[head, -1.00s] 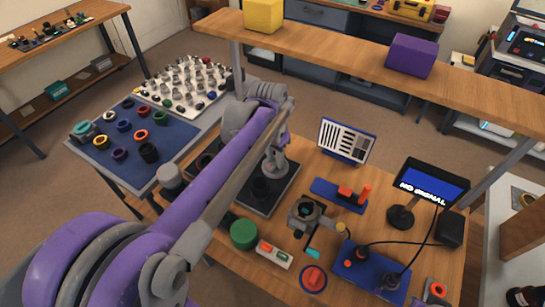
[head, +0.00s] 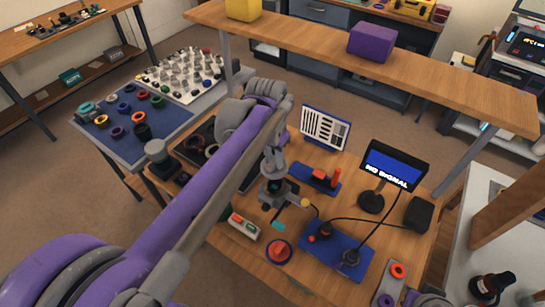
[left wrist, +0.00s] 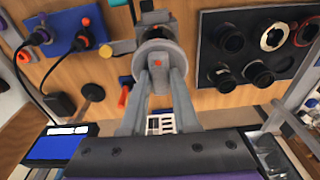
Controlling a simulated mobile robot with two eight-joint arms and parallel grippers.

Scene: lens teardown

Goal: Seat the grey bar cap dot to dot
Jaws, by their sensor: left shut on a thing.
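My left gripper (head: 273,168) is shut on a small grey piece and sits over the grey holder (head: 276,193) on the wooden bench. I cannot tell whether the two touch, and a matching dot on the holder cannot be made out.
A black tray with lens parts shows in the left wrist view (left wrist: 255,50). A blue board with cables (head: 335,250), a monitor (head: 392,170), a red button (head: 279,251) and a blue stand with a red part (head: 315,178) surround the holder. A wooden shelf (head: 450,85) spans behind.

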